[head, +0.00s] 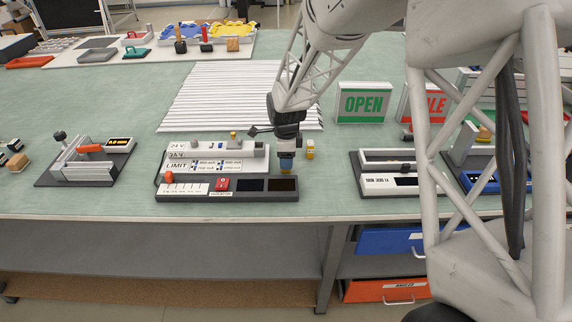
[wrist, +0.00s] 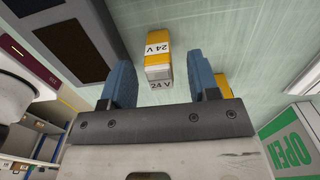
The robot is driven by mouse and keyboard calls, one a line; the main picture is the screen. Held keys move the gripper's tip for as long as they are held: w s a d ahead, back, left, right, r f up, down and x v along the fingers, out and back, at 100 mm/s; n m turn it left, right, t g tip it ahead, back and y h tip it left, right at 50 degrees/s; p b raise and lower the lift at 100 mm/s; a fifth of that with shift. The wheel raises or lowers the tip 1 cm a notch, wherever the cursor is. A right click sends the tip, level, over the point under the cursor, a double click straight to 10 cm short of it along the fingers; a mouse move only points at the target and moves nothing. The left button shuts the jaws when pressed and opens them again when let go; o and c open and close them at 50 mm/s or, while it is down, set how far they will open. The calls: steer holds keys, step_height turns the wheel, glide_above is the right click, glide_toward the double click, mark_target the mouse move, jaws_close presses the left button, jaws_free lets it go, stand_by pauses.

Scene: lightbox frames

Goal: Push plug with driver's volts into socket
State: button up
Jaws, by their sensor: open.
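My gripper (head: 287,163) points down with blue fingers open, beside the right end of the white driver unit (head: 259,153). In the wrist view, a yellow-and-white plug marked 24 V (wrist: 158,50) lies ahead of and between the open fingers (wrist: 161,78), with no visible grip on it. A second yellow piece (wrist: 222,80) is partly hidden by the right finger. In the head view, a small yellow plug (head: 310,146) stands on the mat right of my gripper. The driver carries labels reading 24 V and LIMIT; its finer print is unclear. I cannot make out the socket.
A dark base (head: 225,196) with a red switch (head: 222,184) and dark panels lies in front of the driver. A white-and-black device (head: 392,182) stands to the right, a clamp-like fixture (head: 88,163) to the left. An OPEN sign (head: 364,103) and white slats (head: 215,95) are behind.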

steer(key=shift+f, duration=1.25)
jaws_close()
steer(key=shift+r, duration=0.15)
steer(key=shift+r, duration=0.5)
steer(key=shift+s+d+r, duration=0.1)
steer(key=shift+s+r, duration=0.1)
steer(key=shift+r, duration=0.4)
steer(key=shift+s+r, duration=0.2)
steer(key=shift+r, duration=0.35)
steer(key=s+d, duration=0.1)
steer(key=s, duration=0.4)
steer(key=s+d+r, duration=0.1)
steer(key=s, duration=0.3)
steer(key=s+d, duration=0.1)
steer(key=s, duration=0.4)
steer(key=shift+s+d+r, duration=0.2)
steer(key=shift+s+d, duration=0.15)
steer(key=shift+w, duration=0.1)
